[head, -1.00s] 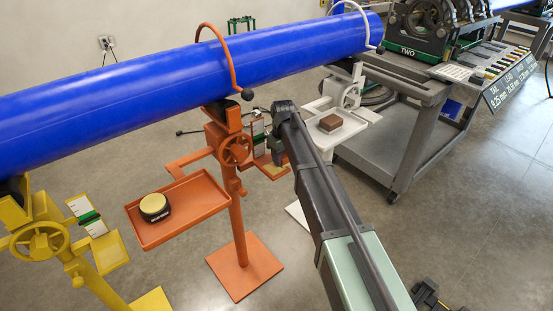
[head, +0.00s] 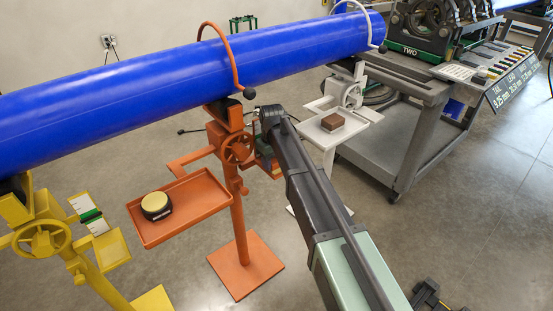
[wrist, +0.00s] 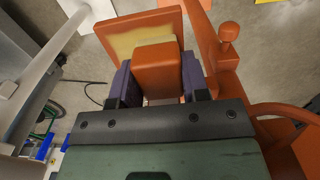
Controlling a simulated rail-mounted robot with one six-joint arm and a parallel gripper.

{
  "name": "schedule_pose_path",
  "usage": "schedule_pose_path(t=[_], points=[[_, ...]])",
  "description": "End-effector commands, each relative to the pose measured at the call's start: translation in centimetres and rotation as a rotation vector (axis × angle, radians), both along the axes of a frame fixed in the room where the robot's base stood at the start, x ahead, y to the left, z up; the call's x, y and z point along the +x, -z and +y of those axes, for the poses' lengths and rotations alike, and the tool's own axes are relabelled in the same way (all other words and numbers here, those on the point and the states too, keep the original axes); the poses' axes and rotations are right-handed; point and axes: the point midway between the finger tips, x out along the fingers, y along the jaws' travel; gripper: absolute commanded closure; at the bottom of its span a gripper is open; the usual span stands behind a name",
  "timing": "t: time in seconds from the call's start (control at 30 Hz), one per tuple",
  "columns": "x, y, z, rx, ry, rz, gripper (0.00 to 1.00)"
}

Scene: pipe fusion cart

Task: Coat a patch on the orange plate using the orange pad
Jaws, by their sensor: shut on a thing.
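My gripper (wrist: 156,80) is shut on the orange pad (wrist: 157,62), a block held between its two dark fingers in the wrist view. The orange plate (wrist: 168,17) lies just beyond the pad, with a pale yellow area on its face. The pad overlaps the plate's near part in this view, and I cannot tell whether they touch. In the head view only a bit of the plate's orange edge shows beside the orange stand (head: 238,215); my arm hides most of it and the pad.
The blue pipe (head: 150,82) runs above the stand. The stand's handwheel (head: 238,149) is close left of my arm. Its tray (head: 190,222) holds a black-and-yellow tape measure (head: 156,206). A white tray (head: 345,134) with a brown block (head: 333,122) stands to the right.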

Motion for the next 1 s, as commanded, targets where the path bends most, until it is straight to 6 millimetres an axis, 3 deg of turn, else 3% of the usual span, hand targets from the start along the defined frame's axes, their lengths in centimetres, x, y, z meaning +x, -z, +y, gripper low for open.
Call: schedule_pose_path(t=[0.2, 0.47, 1.0], points=[[-1.3, 0.1, 1.6, 0.001, -0.001, 0.001, 0.77], [-1.3, 0.0, 1.7, 0.001, -0.001, 0.001, 0.77], [-1.3, -6.2, 1.6, 0.0, -0.001, 0.0, 0.77]])
